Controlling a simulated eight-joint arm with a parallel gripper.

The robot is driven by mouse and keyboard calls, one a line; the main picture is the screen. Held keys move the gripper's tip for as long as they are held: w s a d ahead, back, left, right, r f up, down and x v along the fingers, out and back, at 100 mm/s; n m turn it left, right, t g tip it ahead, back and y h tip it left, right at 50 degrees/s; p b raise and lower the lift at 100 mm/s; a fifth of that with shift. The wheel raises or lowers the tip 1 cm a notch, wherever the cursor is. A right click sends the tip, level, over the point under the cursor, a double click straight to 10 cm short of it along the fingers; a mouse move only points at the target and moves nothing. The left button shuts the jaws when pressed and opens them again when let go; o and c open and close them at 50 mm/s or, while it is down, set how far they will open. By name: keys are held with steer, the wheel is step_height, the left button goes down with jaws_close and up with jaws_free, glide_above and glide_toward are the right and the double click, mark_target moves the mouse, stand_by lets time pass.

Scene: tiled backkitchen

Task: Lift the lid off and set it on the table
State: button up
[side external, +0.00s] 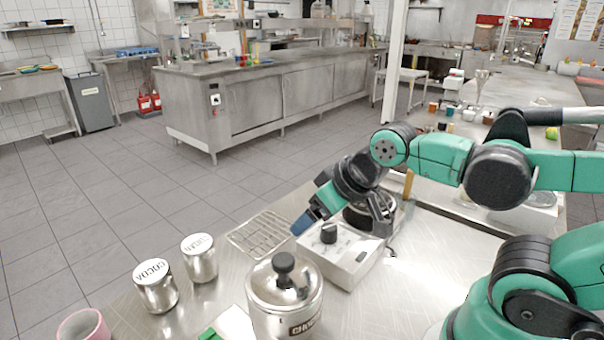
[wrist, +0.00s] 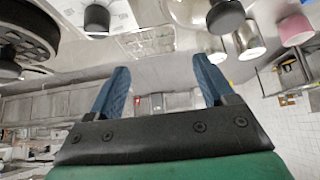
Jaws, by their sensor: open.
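The lid (side external: 268,287) is shiny metal with a black knob (side external: 284,262). It sits on a metal canister (side external: 270,322) at the bottom middle of the side view, whose label is partly cut off. In the wrist view the black knob (wrist: 226,17) shows at the top, right of centre. My gripper (side external: 302,224) is above the table, behind and slightly right of the lid, apart from it. In the wrist view its two blue fingers (wrist: 162,68) stand wide apart with nothing between them. In the side view one finger mostly hides the other.
A white appliance with a black dial (side external: 347,262) stands right of the canister, under my wrist. Two smaller labelled canisters (side external: 156,286) (side external: 200,259) and a pink cup (side external: 84,326) stand left. A wire rack (side external: 258,236) lies behind. Bare table (side external: 440,265) shows at right.

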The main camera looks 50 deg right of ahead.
steer(key=shift+o, duration=0.4)
steer(key=d+n+g+y, duration=0.1)
steer(key=d+n, duration=0.2)
steer(key=d, duration=0.3)
steer(key=d+n+g+y, duration=0.1)
steer(key=d+n, duration=0.1)
steer(key=d, duration=0.5)
steer(key=d+n+g+y, duration=0.1)
steer(key=d+n+g, duration=0.1)
steer(key=d, duration=0.5)
steer(key=shift+s+d+r+n, duration=0.2)
steer(key=shift+s+r+n, duration=0.05)
steer(key=shift+n, duration=0.55)
steer(key=shift+d+f, duration=0.1)
steer(key=shift+d, duration=0.15)
steer(key=shift+x, duration=2.7)
steer(key=shift+s, duration=0.1)
jaws_close()
